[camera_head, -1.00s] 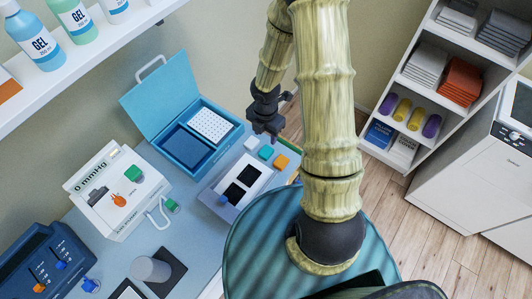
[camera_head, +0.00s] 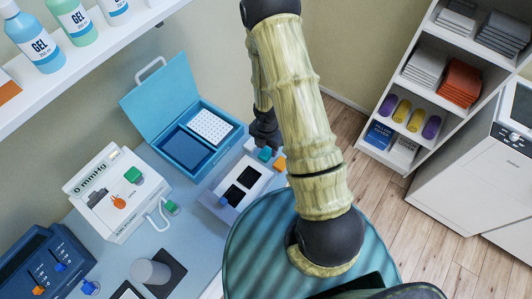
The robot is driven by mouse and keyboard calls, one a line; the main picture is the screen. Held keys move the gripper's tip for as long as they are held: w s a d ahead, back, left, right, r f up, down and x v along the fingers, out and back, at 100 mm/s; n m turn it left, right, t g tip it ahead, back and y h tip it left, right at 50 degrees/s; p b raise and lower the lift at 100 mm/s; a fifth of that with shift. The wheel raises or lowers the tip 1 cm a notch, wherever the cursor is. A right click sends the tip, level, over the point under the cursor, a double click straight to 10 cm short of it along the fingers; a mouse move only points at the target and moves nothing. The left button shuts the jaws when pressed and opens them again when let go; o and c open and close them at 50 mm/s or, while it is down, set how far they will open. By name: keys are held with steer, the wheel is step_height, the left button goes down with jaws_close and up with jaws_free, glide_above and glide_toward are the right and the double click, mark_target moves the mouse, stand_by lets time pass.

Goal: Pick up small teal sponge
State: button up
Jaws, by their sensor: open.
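The small teal sponge (camera_head: 265,154) lies on the blue-grey table, between a white block and an orange block. Its far side is partly covered by my gripper (camera_head: 265,143). My gripper is dark, points down and is open. It is right above or around the teal sponge; I cannot tell whether the fingers touch it.
The orange block (camera_head: 280,163) is close on the right and the white block (camera_head: 249,145) close on the left. A white tray with two black pads (camera_head: 263,178) lies just in front. An open blue case (camera_head: 217,155) stands to the left.

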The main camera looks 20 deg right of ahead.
mark_target(266, 155)
steer(key=shift+f, duration=1.2)
steer(key=c, duration=0.7)
